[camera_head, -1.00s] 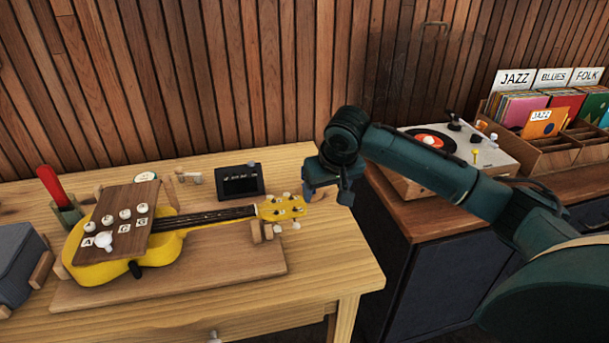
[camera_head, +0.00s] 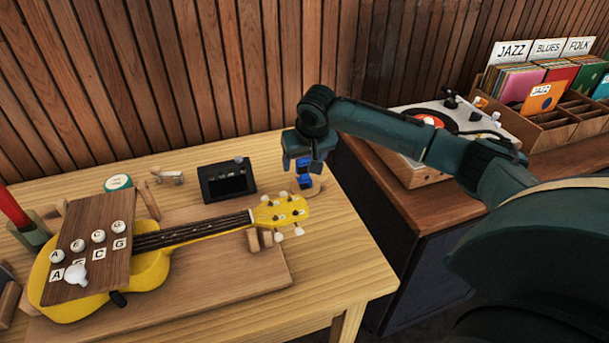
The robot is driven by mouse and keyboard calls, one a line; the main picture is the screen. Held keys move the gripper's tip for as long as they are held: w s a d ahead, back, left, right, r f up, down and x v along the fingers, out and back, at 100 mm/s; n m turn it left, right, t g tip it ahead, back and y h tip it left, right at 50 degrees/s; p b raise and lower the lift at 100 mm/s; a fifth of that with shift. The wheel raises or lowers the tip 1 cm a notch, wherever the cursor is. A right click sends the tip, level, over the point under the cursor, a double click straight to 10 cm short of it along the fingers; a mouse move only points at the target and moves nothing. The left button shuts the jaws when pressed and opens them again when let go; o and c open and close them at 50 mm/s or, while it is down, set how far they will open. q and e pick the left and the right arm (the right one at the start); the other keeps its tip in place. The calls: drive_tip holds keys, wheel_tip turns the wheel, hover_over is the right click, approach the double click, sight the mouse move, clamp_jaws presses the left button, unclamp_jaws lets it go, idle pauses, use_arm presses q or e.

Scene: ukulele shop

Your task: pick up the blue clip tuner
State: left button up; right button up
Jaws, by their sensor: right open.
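The small blue clip tuner (camera_head: 304,180) stands on the wooden workbench at its right side, just beyond the head of the yellow ukulele (camera_head: 190,236). My right gripper (camera_head: 302,165) reaches in from the right and points down, open, directly over the tuner. Its fingers overlap the tuner's top in this view, and I cannot tell whether they touch it. My left gripper is not in view.
The ukulele lies on a wooden board (camera_head: 215,284), its head close to the tuner. A small black box with a screen (camera_head: 227,181) stands left of the tuner. A record player (camera_head: 440,125) and record crate (camera_head: 560,125) are on the cabinet at right.

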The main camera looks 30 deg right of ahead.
sight(304, 170)
drive_tip(key=shift+d+x, duration=0.2)
drive_tip(key=shift+x, duration=2.55)
drive_tip(key=shift+s, duration=0.1)
drive_tip(key=shift+c, duration=0.2)
drive_tip(key=c, duration=1)
